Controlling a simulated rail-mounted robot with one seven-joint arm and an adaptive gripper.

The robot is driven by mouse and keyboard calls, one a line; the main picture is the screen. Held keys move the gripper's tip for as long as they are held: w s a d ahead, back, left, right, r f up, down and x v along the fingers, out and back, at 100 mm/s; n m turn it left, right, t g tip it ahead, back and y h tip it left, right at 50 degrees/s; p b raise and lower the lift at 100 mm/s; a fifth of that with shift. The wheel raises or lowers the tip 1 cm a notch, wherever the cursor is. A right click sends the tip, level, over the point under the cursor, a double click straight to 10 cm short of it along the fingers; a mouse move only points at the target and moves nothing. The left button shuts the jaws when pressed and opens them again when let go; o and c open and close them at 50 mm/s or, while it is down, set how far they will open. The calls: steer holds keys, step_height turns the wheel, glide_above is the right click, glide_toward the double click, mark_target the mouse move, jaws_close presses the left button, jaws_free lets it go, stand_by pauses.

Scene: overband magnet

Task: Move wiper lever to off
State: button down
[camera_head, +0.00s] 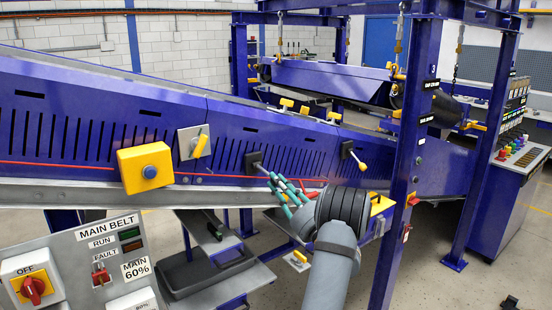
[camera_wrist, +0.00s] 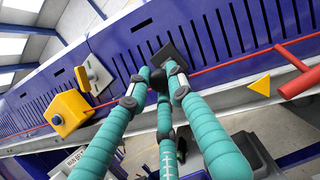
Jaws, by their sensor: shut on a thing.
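A lever (camera_head: 258,166) sticks out of a small black square plate (camera_head: 251,160) on the blue conveyor side, left of centre in the head view. I see no label that names it. My gripper (camera_head: 272,180), with teal segmented fingers, reaches up to it from the lower right. In the wrist view the fingertips (camera_wrist: 157,82) close around the dark end of the lever, just below the black plate (camera_wrist: 170,54). The fingers hide most of the lever's end. My gripper is shut on the lever.
A similar lever with a pale-tipped handle (camera_head: 358,161) sits to the right. A yellow-handled switch (camera_head: 200,146) and a yellow box with a blue button (camera_head: 146,167) are to the left. A red pull cord (camera_wrist: 225,75) runs close by along the conveyor. A blue post (camera_head: 408,170) stands right.

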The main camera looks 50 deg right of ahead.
steer(key=shift+f, duration=0.15)
steer(key=shift+w+d+f+b, duration=0.1)
steer(key=shift+w+f+b, duration=0.1)
steer(key=shift+f+b, duration=1.3)
steer(key=shift+f, duration=0.1)
steer(key=shift+w+f+b, duration=0.1)
steer(key=shift+f+b, duration=0.05)
steer(key=shift+b, duration=0.2)
steer(key=c, duration=1.5)
jaws_free()
